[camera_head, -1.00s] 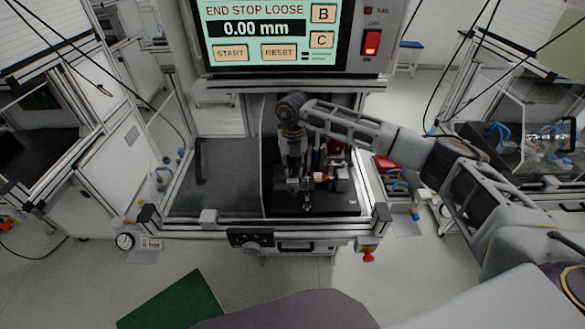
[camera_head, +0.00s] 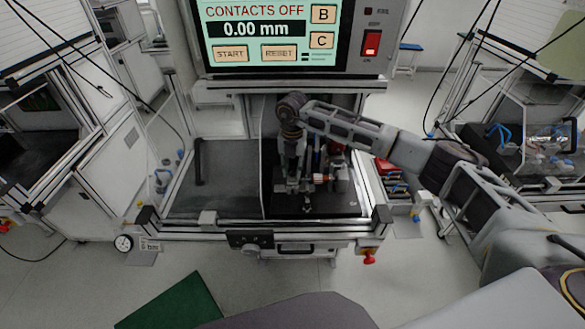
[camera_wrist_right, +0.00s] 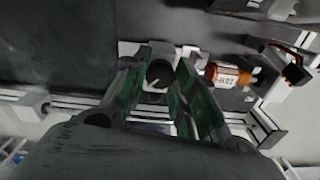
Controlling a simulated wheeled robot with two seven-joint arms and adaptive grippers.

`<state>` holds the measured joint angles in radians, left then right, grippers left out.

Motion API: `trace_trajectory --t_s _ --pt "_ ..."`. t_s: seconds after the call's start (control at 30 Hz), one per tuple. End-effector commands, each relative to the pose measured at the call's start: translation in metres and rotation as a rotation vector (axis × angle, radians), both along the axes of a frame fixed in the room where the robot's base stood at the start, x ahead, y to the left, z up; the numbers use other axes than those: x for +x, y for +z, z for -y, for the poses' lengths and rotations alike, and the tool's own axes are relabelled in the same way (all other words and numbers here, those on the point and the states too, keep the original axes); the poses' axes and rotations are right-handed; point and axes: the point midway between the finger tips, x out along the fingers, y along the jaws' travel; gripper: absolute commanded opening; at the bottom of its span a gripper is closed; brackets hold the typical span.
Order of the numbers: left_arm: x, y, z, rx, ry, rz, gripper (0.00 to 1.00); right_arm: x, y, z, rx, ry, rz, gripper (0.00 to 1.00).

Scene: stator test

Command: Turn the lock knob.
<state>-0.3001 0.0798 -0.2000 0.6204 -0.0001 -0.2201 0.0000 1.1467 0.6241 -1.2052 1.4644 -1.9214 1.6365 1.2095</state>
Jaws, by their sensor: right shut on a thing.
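My right gripper (camera_head: 294,172) points down over the dark test fixture (camera_head: 335,205) on the bench. In the right wrist view its two green-lined fingers (camera_wrist_right: 160,82) stand on either side of a dark round knob (camera_wrist_right: 160,73), which I take for the lock knob, and are shut on it. The knob's top shows a thin pale line. In the head view the knob is hidden by the gripper and fixture parts. The screen (camera_head: 268,30) reads "CONTACTS OFF" and "0.00 mm". My left gripper is not in view.
An orange-and-white labelled cylinder (camera_wrist_right: 228,75) lies close to the right of the fingers. The screen housing hangs above the bench. A clear panel divides the bench; its left bay (camera_head: 228,180) is empty. A red knob (camera_head: 369,258) sits at the front right.

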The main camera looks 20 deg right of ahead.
Motion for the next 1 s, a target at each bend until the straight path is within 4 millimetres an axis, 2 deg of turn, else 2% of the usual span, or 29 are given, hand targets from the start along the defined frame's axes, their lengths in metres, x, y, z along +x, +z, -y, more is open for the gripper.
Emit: trace_trajectory --t_s 0.07,0.1,0.27,0.7,0.87,1.0 --pt "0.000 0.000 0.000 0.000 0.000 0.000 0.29 0.001 0.002 0.000 0.001 -0.001 0.004 0.03" --pt "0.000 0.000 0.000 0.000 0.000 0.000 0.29 0.001 0.002 0.000 0.001 -0.001 0.004 0.29" --pt "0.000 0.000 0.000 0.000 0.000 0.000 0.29 0.001 0.001 0.000 0.001 0.000 0.003 0.49" --pt "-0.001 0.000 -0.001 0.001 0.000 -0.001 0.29 0.000 0.003 0.000 0.000 0.001 0.001 0.50" --pt "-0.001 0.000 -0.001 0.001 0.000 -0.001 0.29 0.001 0.013 0.000 0.001 0.001 0.003 0.50" --pt "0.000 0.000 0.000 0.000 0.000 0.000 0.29 0.001 0.028 0.000 0.001 0.001 0.003 0.50"
